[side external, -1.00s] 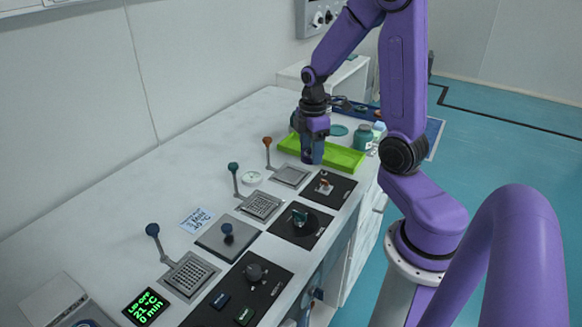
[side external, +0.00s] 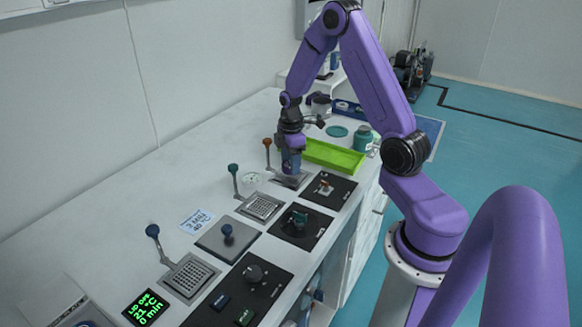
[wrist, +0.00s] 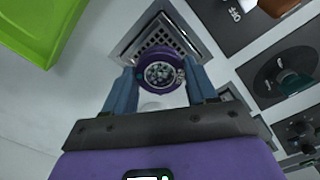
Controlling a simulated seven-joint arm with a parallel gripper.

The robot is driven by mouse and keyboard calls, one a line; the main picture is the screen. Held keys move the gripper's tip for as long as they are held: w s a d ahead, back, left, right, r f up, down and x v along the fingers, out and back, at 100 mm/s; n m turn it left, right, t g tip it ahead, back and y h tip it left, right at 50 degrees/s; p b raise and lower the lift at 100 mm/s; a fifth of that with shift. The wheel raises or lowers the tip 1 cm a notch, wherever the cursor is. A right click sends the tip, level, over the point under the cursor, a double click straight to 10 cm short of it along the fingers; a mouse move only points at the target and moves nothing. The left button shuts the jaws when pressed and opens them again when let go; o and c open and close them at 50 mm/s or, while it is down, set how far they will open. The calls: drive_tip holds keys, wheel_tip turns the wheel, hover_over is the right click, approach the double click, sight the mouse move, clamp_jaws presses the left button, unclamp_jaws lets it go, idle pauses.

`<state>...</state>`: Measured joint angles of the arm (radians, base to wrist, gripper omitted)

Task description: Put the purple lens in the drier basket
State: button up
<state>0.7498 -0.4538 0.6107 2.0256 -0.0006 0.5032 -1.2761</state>
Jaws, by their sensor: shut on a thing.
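The purple lens (wrist: 160,76) is a round purple-rimmed piece between my gripper's two blue fingers (wrist: 162,88) in the wrist view. My gripper is shut on it. A square metal basket with a perforated floor (wrist: 150,42) lies just beyond and below the lens. Two more perforated baskets stand nearer the camera, by the green lever (side external: 262,207) and the blue lever (side external: 190,278). I cannot tell which is the drier's.
A green tray (side external: 335,157) lies behind the gripper. Black panels with knobs (side external: 300,226) run along the front edge. A display (side external: 146,307) reads 21 °C, 0 min. A card (side external: 196,221) reads 3 MIN, 40 °C. The bench toward the wall is clear.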

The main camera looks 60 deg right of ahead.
drive_tip(key=shift+f, duration=1.1)
drive_tip(key=shift+s+f, duration=0.1)
drive_tip(key=shift+f, duration=0.05)
drive_tip(key=o, duration=1.1)
drive_tip(key=shift+c, duration=0.2)
